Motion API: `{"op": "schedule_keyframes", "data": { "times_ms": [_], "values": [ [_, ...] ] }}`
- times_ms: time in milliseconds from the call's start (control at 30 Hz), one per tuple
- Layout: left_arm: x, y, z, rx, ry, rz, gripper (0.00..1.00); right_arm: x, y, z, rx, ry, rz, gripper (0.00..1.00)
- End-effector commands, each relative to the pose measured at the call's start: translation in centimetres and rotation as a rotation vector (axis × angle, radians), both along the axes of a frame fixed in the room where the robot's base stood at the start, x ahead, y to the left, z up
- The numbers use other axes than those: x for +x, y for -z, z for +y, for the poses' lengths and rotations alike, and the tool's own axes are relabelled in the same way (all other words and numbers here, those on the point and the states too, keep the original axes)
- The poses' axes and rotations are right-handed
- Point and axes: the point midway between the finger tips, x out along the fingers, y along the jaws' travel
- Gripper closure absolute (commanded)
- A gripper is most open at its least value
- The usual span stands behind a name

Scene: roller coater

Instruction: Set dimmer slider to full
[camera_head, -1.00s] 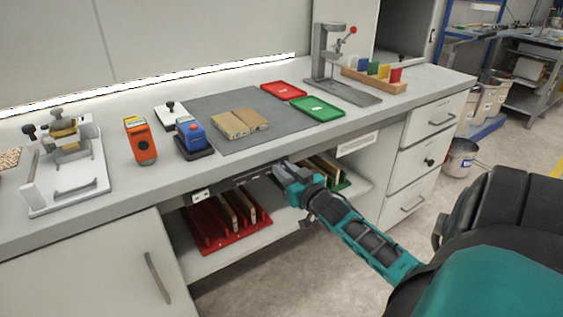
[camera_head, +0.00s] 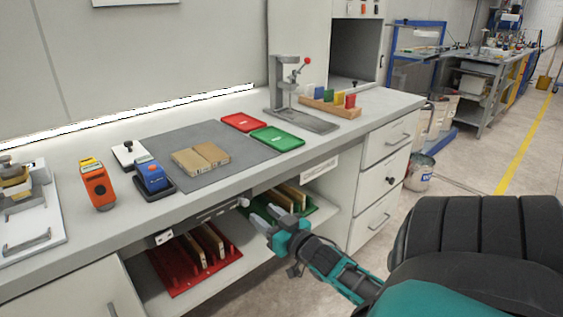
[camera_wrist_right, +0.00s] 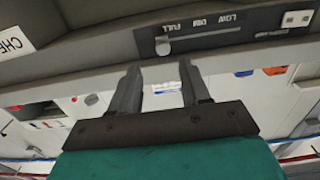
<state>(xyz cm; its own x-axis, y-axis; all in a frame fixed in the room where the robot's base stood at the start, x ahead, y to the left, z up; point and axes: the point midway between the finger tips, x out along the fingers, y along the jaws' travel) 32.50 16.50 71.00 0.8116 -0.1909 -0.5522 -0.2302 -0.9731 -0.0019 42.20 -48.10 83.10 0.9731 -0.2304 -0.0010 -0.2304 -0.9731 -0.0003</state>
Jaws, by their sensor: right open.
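The dimmer panel is a dark strip (camera_head: 205,216) on the bench's front edge; it also shows upside down in the right wrist view (camera_wrist_right: 215,32). Its pale slider knob (camera_head: 243,203) sits at the right end of the slot in the head view. In the wrist view the knob (camera_wrist_right: 163,46) is at the slot's left end, beside the label that appears to read FULL. My right gripper (camera_head: 265,216) is open and empty, just in front of the knob and apart from it. Its two fingers (camera_wrist_right: 160,70) point toward the bench edge. My left gripper is not in view.
A white switch (camera_head: 163,238) is at the panel's other end. Below are a red rack (camera_head: 180,287) and a green rack (camera_head: 262,209) holding boards. Drawers (camera_head: 382,180) stand to the right. The floor (camera_head: 440,183) right of the drawers has a bucket (camera_head: 419,172).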

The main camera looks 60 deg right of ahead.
Motion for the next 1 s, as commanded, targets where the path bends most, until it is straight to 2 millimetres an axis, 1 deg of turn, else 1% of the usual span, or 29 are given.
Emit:
{"op": "schedule_keyframes", "data": {
  "times_ms": [33, 100, 200, 333, 500, 1000],
  "values": [
    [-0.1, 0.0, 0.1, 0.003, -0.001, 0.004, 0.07, -1.2, -0.1, 0.2, 0.001, 0.002, 0.004, 0.53],
    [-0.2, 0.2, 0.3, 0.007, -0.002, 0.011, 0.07, -2.5, 0.0, 0.5, 0.001, 0.002, 0.004, 0.53],
    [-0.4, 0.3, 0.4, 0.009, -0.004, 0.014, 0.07, -4.0, 0.0, 0.9, 0.000, 0.002, 0.003, 0.53],
    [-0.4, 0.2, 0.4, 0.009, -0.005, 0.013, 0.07, -5.3, 0.0, 1.2, -0.001, 0.002, 0.001, 0.53],
    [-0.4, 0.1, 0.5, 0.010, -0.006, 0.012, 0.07, -5.9, 0.0, 1.3, -0.001, 0.002, 0.001, 0.53],
    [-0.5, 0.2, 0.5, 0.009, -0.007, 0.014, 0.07, -5.9, 0.0, 1.3, -0.001, 0.002, 0.000, 0.53]
  ]
}}
